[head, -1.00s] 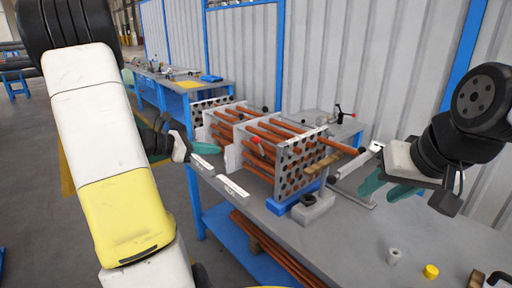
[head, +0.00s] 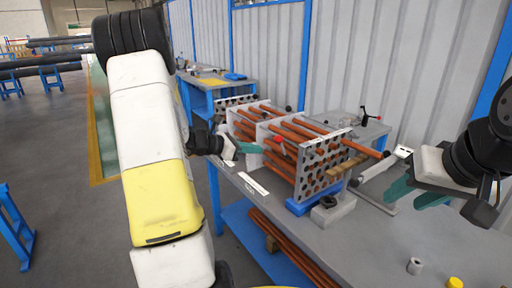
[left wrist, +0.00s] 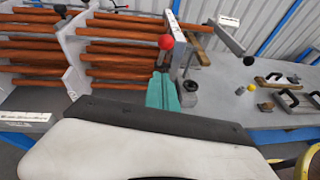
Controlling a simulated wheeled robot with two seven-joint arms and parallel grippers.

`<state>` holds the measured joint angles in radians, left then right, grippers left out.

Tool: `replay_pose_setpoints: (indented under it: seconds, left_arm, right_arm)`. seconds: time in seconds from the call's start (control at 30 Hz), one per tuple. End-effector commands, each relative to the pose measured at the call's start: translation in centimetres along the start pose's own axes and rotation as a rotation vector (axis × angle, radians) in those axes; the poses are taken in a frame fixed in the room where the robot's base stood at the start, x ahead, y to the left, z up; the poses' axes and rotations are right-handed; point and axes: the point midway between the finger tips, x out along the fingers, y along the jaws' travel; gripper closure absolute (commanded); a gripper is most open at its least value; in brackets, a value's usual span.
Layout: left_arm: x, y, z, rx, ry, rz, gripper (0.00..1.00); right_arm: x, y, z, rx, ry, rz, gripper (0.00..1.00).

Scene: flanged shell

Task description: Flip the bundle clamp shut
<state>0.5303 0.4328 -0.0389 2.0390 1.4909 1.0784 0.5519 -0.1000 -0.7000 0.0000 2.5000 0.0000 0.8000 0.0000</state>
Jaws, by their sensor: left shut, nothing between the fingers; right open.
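The tube bundle of orange-brown rods (head: 290,140) runs through pale perforated plates (head: 322,165) on the grey bench. In the left wrist view a red ball knob (left wrist: 166,42) stands close beyond my left fingertips; it looks like the clamp's handle, but the clamp body cannot be made out. My left gripper (head: 250,148) is shut and empty beside the bundle's near side; its green fingers also show in the left wrist view (left wrist: 164,92). I cannot tell whether it touches the knob. My right gripper (head: 408,192) is open and empty, right of the perforated end plate.
A grey block (head: 333,208) sits before the end plate. A grey cylinder (head: 415,266) and yellow cap (head: 455,283) lie at the front right. Spare rods (head: 290,250) lie on the lower shelf.

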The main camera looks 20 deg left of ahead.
Motion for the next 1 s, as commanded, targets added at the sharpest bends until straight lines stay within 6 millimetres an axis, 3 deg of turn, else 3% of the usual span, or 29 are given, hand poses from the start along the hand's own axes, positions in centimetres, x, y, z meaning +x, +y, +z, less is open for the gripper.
replay_pose_setpoints:
  seconds: [0.1,0.3,1.0]
  left_arm:
    - [2.1,0.0,0.6,0.003,-0.001,-0.002,1.00]
    - [3.8,0.0,2.3,0.002,0.000,-0.001,1.00]
    - [4.4,0.1,3.4,0.000,0.032,-0.003,1.00]
  right_arm:
    - [0.0,0.0,0.0,0.000,0.000,0.000,0.56]
    - [0.0,0.0,0.0,0.000,0.000,0.000,0.56]
    - [0.0,0.0,0.0,0.000,0.000,0.000,0.56]
